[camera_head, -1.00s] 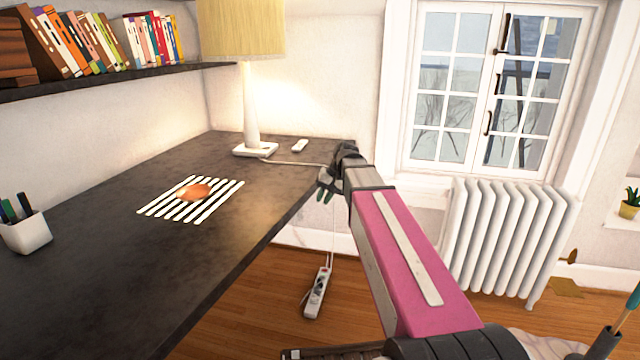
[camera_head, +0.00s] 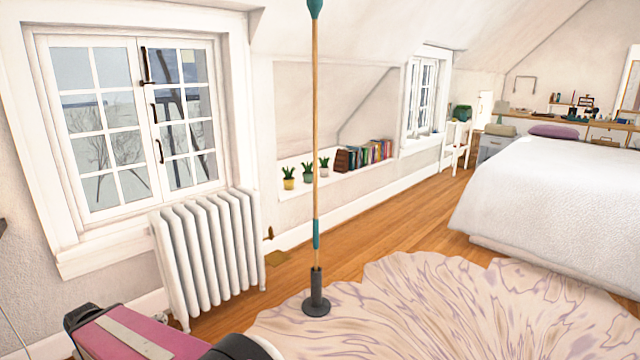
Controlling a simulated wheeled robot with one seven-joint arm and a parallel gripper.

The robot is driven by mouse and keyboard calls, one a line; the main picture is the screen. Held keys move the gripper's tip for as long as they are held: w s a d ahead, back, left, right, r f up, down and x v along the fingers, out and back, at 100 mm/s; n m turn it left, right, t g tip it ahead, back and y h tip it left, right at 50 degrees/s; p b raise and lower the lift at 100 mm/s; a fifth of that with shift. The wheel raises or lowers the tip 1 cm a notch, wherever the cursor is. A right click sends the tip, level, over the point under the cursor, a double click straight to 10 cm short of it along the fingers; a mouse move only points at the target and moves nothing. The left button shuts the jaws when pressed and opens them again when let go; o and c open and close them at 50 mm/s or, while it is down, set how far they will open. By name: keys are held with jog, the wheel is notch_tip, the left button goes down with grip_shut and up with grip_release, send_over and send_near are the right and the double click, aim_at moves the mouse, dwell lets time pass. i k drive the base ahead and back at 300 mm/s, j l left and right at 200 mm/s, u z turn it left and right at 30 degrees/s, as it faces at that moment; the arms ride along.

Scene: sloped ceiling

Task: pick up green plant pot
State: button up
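Three small potted plants stand in a row on the low wall ledge right of the radiator, far from me. The left one is in a yellow pot (camera_head: 289,184). The middle one is in a pot that looks green (camera_head: 307,177). The right one is in a pinkish pot (camera_head: 324,171). A larger dark green pot-like thing (camera_head: 461,113) stands farther back near the second window; I cannot tell exactly what it is. My gripper is out of view; only my pink arm link shows at the lower left.
A thin pole on a dark base (camera_head: 316,304) stands in front of the ledge. A white radiator (camera_head: 208,255) is at left, a bed (camera_head: 560,195) at right. A patterned rug (camera_head: 450,310) covers the near floor. Bare wood floor (camera_head: 400,221) runs along the ledge.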

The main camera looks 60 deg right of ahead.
aim_at(307, 175)
jog(key=l+z, duration=0.55)
jog(key=z, duration=0.15)
jog(key=l+z, duration=0.25)
jog(key=z, duration=0.15)
jog(key=i+l+z, duration=0.2)
jog(key=l+z, duration=0.25)
jog(key=i+l+z, duration=0.3)
jog(key=l+z, duration=0.15)
jog(key=i+l+z, duration=0.3)
jog(key=z, duration=0.15)
jog(key=i+l+z, duration=0.1)
jog(key=i+z, duration=0.35)
jog(key=i+l, duration=0.15)
jog(key=i, duration=0.4)
jog(key=i+l+z, duration=0.1)
jog(key=i, duration=0.45)
jog(key=i+l, duration=0.2)
jog(key=i, duration=0.35)
jog(key=i+j+u, duration=0.15)
jog(key=i+u, duration=1.1)
jog(key=i+j+u, duration=0.15)
jog(key=i, duration=0.2)
jog(key=i+j+u, duration=0.15)
jog(key=i+j, duration=0.05)
jog(key=i, duration=0.1)
